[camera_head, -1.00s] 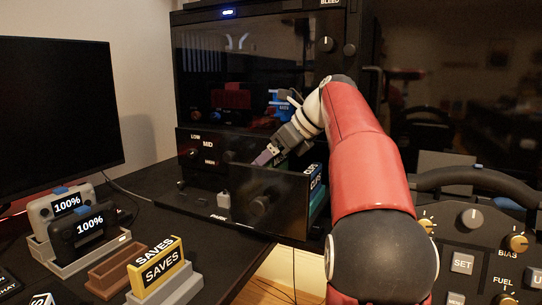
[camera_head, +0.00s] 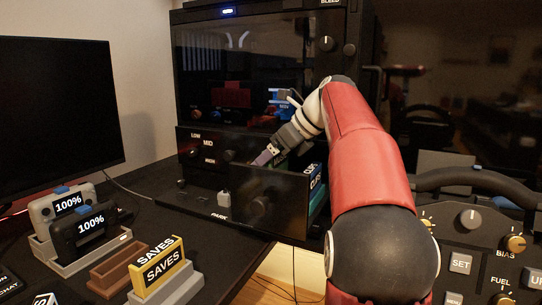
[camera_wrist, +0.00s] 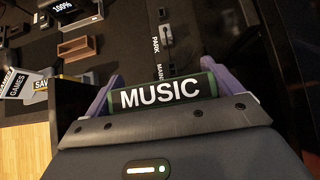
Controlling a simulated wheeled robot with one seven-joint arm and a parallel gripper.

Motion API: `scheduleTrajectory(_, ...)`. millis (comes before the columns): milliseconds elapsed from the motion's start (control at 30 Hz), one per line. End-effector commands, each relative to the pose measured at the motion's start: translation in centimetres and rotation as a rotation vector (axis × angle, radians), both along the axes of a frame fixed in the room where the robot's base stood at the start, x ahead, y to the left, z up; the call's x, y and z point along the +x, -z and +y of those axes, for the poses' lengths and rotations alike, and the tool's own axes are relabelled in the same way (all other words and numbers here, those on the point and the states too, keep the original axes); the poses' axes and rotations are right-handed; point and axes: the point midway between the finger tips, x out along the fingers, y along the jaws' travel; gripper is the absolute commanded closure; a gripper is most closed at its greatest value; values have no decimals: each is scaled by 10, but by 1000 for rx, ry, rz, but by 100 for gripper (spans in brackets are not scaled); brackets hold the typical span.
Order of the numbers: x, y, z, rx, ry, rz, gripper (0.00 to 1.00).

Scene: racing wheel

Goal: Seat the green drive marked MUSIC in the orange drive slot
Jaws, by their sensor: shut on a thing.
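The green drive marked MUSIC (camera_wrist: 160,94) lies between the purple fingers of my gripper (camera_wrist: 158,90) in the wrist view, its white lettering facing the camera. My gripper is shut on it. In the head view my gripper (camera_head: 266,157) points down and left above an open dark drawer (camera_head: 270,198). The drive is mostly hidden there by the fingers and the drawer. I cannot pick out the orange drive slot with certainty in either view.
Blue and green labelled items (camera_head: 315,180) stand at the drawer's right end. A yellow SAVES block (camera_head: 160,262) sits in a grey holder beside an empty brown tray (camera_head: 113,268). Two 100% devices (camera_head: 80,226) stand at left. A steering wheel (camera_head: 490,180) is at right.

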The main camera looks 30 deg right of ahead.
Motion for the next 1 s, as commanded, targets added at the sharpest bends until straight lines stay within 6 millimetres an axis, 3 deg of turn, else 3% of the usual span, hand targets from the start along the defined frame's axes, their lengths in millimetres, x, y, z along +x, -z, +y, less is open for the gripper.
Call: scheduleTrajectory(1000, 0, 25, 0, 0, 1, -1, 38)
